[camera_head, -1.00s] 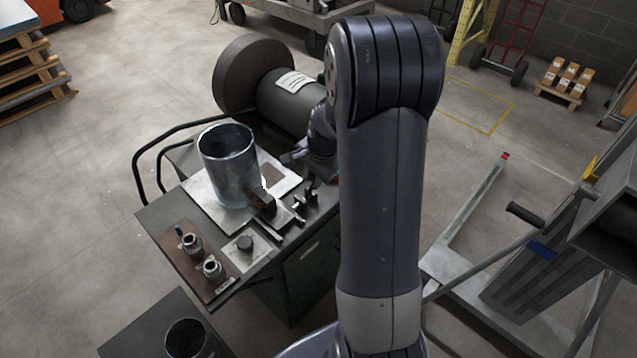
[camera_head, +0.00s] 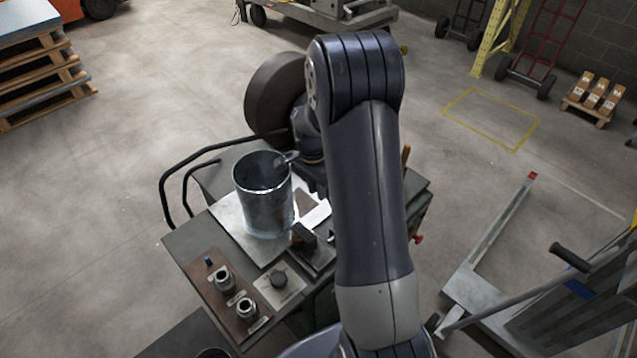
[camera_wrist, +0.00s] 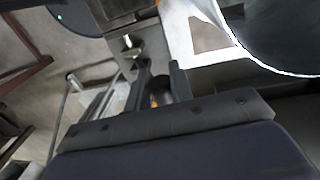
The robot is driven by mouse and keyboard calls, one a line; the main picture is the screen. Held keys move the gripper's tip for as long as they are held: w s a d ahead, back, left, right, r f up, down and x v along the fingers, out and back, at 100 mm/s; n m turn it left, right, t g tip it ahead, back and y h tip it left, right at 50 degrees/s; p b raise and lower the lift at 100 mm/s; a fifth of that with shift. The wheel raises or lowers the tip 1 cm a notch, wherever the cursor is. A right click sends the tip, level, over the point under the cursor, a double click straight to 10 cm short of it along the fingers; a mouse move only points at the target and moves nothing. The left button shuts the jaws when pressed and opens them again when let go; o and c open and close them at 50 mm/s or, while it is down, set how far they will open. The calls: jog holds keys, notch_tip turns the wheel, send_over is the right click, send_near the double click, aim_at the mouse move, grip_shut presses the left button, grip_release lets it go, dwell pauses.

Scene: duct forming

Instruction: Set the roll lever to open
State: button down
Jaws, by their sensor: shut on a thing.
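My gripper shows in the wrist view (camera_wrist: 160,85), with its two dark fingers close around a small dark piece with an orange glint, which I take to be the roll lever (camera_wrist: 158,98). Little of that piece shows between the fingers. In the head view my arm hides the fingertips and the held piece. A shiny metal cylinder (camera_head: 262,200) stands upright on the bench, left of my arm. It also shows at the upper right of the wrist view (camera_wrist: 280,30). An upright orange handle (camera_head: 406,157) shows just right of my arm.
A large dark roll (camera_head: 272,95) stands behind. A red knob (camera_head: 417,239) sticks out at right. A grey metal frame (camera_head: 490,270) stands at the right.

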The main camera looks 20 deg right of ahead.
jog(key=shift+w+a+f+g, duration=0.15)
jog(key=shift+w+f+g, duration=0.15)
jog(key=shift+w, duration=0.1)
jog(key=c, duration=1.3)
grip_release()
jog(key=shift+w, duration=0.1)
notch_tip(320, 180, up, 11)
jog(key=w+b, duration=0.1)
jog(key=shift+w+a+f+b, duration=0.15)
jog(key=shift+w+a+b, duration=0.15)
jog(key=shift+w+a, duration=0.05)
jog(key=shift+f, duration=0.1)
